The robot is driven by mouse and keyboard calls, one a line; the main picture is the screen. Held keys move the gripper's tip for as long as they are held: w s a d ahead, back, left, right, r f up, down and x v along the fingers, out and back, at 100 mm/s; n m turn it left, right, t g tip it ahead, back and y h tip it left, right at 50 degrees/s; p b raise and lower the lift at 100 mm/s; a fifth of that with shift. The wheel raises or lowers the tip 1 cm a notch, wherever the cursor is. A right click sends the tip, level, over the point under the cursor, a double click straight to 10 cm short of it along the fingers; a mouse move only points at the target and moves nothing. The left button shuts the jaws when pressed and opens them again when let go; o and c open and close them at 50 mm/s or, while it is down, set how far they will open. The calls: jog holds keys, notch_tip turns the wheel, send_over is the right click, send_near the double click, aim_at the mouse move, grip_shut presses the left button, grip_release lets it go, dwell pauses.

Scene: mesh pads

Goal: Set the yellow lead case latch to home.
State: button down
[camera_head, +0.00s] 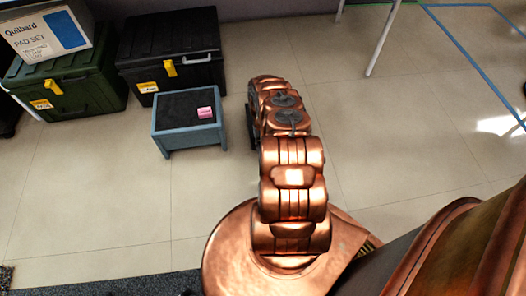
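A dark green case (100,94) and a black case (200,42) stand on the floor at the upper left. Each has one yellow latch on its front: the green case's latch (53,87) looks tilted, and the black case's latch (170,68) hangs about upright. Each front also has a yellow label, too small to read, so I cannot tell which is the lead case. My copper arm reaches forward, right of the cases. A thin dark part (250,127) at its far left side may be my gripper; the arm hides the rest. Neither latch is touched.
A blue-grey stool (187,143) with a dark top stands in front of the black case, bearing a pink block (205,112). A white Quilbard pad box (46,32) sits on the green case. White table legs (383,38) stand at the upper right. The tiled floor is otherwise mostly clear.

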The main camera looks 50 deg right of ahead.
jog(key=shift+w+d+f+g+y+b, duration=0.2)
jog(key=shift+w+g+y+b, duration=0.45)
jog(key=shift+b, duration=2.5)
jog(key=shift+d+r+g+b, duration=0.1)
jog(key=shift+r+g+b, duration=0.15)
jog(key=shift+b, duration=0.45)
jog(key=shift+r+b, duration=0.4)
jog(key=shift+b, duration=0.15)
jog(key=c, duration=0.9)
grip_release()
jog(key=shift+s, duration=0.1)
jog(key=shift+r, duration=0.1)
jog(key=shift+r, duration=4.85)
